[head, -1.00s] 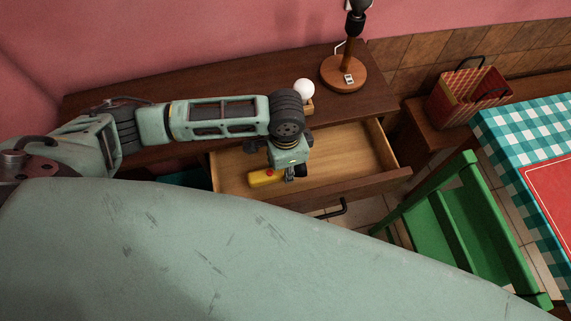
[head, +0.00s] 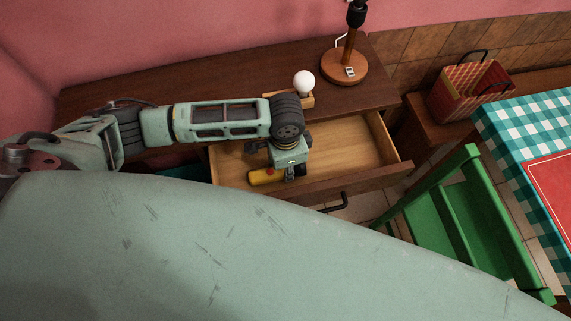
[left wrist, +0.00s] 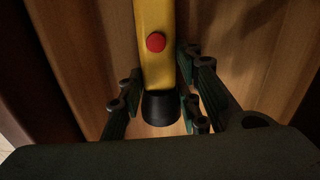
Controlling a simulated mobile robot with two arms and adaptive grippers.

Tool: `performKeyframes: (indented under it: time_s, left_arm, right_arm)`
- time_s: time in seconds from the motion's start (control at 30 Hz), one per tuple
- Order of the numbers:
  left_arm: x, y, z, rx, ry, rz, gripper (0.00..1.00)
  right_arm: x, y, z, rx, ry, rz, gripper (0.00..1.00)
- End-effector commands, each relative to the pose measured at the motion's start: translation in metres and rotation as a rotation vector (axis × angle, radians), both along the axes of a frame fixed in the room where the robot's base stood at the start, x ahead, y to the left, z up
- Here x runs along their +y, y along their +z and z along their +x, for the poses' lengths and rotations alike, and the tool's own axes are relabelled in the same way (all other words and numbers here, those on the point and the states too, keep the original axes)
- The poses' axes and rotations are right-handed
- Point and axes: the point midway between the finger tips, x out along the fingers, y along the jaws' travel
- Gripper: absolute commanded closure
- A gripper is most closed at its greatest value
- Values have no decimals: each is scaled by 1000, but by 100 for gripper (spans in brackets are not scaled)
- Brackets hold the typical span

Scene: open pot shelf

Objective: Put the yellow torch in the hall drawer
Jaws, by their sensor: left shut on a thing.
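The yellow torch (head: 262,177) has a red button and a black end. It also shows in the left wrist view (left wrist: 156,70), lying between the two fingers. My left gripper (head: 290,174) is shut on the torch, over the inside of the open drawer (head: 345,150). In the left wrist view, my left gripper (left wrist: 160,100) has a finger on each side of the torch near its black end, with the drawer's wooden floor beneath. I cannot tell whether the torch touches the floor. My right gripper is not in view.
The drawer belongs to a dark wooden cabinet (head: 215,90) bearing a lamp (head: 345,67) and a white ball on a wooden stand (head: 303,82). A green chair (head: 450,220), a red basket (head: 465,95) and a table with checked cloth (head: 510,125) stand right.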

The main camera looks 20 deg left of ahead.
Motion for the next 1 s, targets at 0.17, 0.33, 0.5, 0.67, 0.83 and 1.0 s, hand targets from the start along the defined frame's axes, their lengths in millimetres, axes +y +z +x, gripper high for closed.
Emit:
performKeyframes:
  time_s: [0.17,0.33,0.5,0.67,0.83,1.0]
  left_arm:
    - [0,0,0,-1,0,-1,100]
    - [0,0,0,-1,0,-1,54]
    - [0,0,0,0,0,0,47]
    - [0,0,0,0,0,0,47]
    - [0,10,1,-1,-1,-1,47]
    - [-1,41,1,-3,-1,-3,47]
  right_arm:
    - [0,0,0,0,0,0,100]
    - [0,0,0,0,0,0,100]
    - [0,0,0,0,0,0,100]
    - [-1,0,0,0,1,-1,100]
    - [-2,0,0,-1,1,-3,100]
    - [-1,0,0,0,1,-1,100]
